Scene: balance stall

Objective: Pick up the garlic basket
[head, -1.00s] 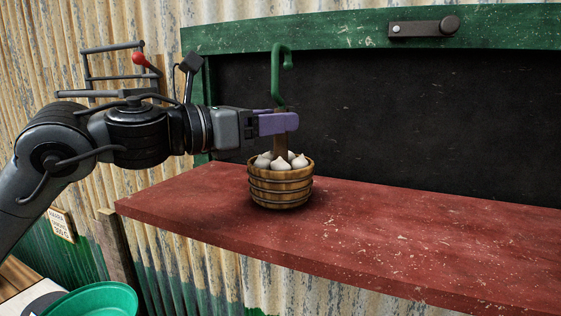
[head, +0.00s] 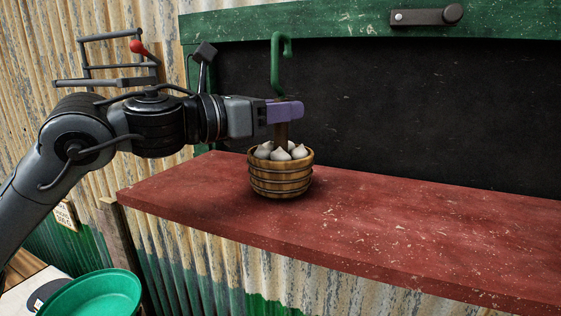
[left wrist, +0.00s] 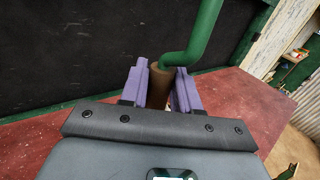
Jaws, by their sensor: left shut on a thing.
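The garlic basket (head: 280,184) is a round wooden tub with dark bands, holding several white garlic bulbs, in the head view. It is upright over the red shelf (head: 420,235), with no clear gap beneath it. A brown upright handle (head: 281,134) rises from its middle. My left gripper (head: 285,112) has purple fingers and is shut on this handle above the garlic. In the left wrist view the brown handle (left wrist: 159,88) stands between the two purple fingers; the tub is hidden there. My right gripper is not in view.
A black board (head: 420,110) in a green frame stands behind the shelf. The shelf is clear to the right. A green bowl (head: 95,293) is at lower left.

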